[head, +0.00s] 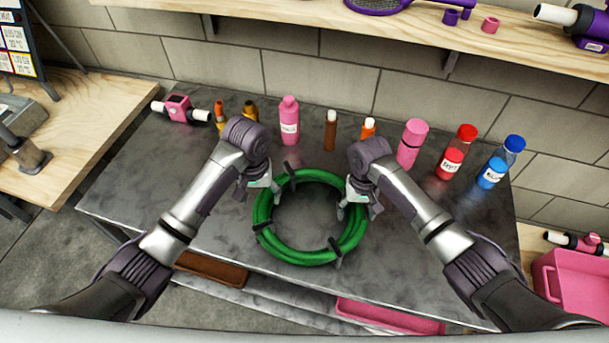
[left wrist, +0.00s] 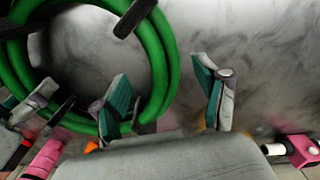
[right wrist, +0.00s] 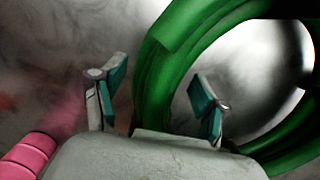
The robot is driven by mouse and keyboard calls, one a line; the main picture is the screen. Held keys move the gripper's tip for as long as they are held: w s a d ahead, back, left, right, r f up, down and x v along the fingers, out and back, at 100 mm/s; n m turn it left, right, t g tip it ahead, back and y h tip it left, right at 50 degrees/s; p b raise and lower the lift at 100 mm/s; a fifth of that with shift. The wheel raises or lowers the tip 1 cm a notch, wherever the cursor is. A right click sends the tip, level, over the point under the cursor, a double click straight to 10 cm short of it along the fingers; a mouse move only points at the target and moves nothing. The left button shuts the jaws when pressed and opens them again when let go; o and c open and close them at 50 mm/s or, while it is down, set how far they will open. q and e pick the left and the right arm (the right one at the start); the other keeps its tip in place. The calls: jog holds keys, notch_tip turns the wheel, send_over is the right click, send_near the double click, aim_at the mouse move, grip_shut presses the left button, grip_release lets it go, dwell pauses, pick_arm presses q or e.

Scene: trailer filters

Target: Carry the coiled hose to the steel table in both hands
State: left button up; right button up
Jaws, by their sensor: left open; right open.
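The green coiled hose (head: 300,256), bound with several dark ties, appears to lie flat on the grey steel table (head: 410,268). My left gripper (head: 261,184) is open at the coil's upper left. In the left wrist view, the hose (left wrist: 157,55) runs between its spread fingers (left wrist: 165,85), one toward the ring's inside and one outside. My right gripper (head: 354,197) is open at the coil's upper right. In the right wrist view, its fingers (right wrist: 158,80) stand on either side of the hose (right wrist: 152,85). Contact with the hose cannot be told.
Behind the coil stand a pink bottle (head: 289,120), a brown bottle (head: 330,130), a pink flask (head: 411,143), and red (head: 457,152) and blue (head: 500,161) bottles. A wooden shelf (head: 330,22) hangs above. A wooden bench (head: 85,115) is left; a pink bin (head: 570,283) is right.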

pick_arm(q)
notch_tip(320, 180, up, 4)
jog(key=shift+r, duration=0.15)
pick_arm(e)
jog(key=shift+r, duration=0.1)
jog(key=r, duration=0.4)
jog(key=w+r, duration=0.1)
jog(key=r, duration=0.6)
jog(key=shift+w+r, duration=0.2)
jog(key=shift+r, duration=0.15)
pick_arm(q)
jog(key=shift+r, duration=0.1)
pick_arm(e)
jog(key=shift+r, duration=0.1)
pick_arm(q)
notch_tip(320, 180, up, 7)
jog(key=p, duration=0.9)
jog(key=shift+p, duration=0.3)
pick_arm(e)
notch_tip(320, 180, up, 9)
jog(key=shift+r, duration=0.2)
pick_arm(q)
jog(key=shift+r+p, duration=0.65)
jog(key=shift+p, duration=0.05)
pick_arm(e)
notch_tip(320, 180, up, 7)
jog(key=shift+w, duration=0.45)
jog(key=shift+f, duration=0.1)
